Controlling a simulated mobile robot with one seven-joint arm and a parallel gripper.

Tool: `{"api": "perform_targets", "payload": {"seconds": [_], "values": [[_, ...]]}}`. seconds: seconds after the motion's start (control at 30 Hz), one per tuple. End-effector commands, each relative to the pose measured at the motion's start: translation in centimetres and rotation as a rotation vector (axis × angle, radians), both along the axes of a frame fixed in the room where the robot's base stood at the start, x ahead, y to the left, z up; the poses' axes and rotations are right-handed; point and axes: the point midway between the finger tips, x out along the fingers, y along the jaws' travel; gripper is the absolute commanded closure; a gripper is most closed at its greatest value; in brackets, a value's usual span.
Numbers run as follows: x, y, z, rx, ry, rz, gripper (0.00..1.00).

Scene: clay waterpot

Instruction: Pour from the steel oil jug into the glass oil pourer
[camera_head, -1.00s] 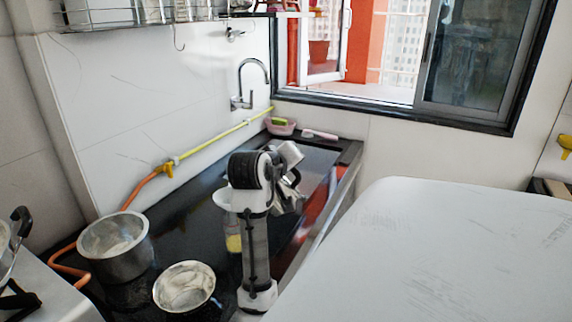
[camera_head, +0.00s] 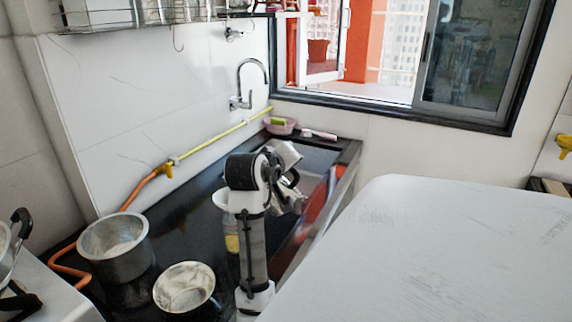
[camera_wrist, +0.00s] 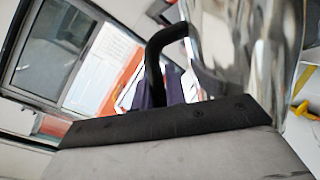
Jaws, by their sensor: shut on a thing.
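A shiny steel vessel, which looks like the steel oil jug (camera_head: 288,153), is held up at the far side of my arm in the head view, above the dark counter. It looks tilted. In the wrist view its bright curved wall (camera_wrist: 245,45) fills the upper right, beside a dark curved handle-like part. My gripper (camera_head: 287,182) is shut on the jug; its fingertips are mostly hidden. A clear container with yellow content, probably the glass oil pourer (camera_head: 232,242), stands on the counter just left of my arm, partly hidden by it. The jug's spout cannot be made out.
A large steel pot (camera_head: 115,250) and a steel bowl (camera_head: 186,290) stand on the counter (camera_head: 180,225) at the left. An orange-yellow hose (camera_head: 215,136) runs along the wall. A pink basket (camera_head: 280,126) is at the back. A large white surface (camera_head: 440,250) fills the right.

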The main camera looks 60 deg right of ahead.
Motion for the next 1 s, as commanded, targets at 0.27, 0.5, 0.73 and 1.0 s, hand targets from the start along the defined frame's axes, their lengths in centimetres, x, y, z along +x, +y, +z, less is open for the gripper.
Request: {"api": "perform_targets", "payload": {"seconds": [0.27, 0.5, 0.73, 1.0], "values": [[-0.01, 0.01, 0.12, -0.003, -0.001, 0.000, 1.00], [0.07, 0.03, 0.26, -0.006, 0.007, 0.001, 1.00], [0.24, 0.09, 0.32, -0.014, 0.029, 0.001, 1.00], [0.22, 0.08, 0.26, -0.014, 0.032, 0.001, 1.00]]}}
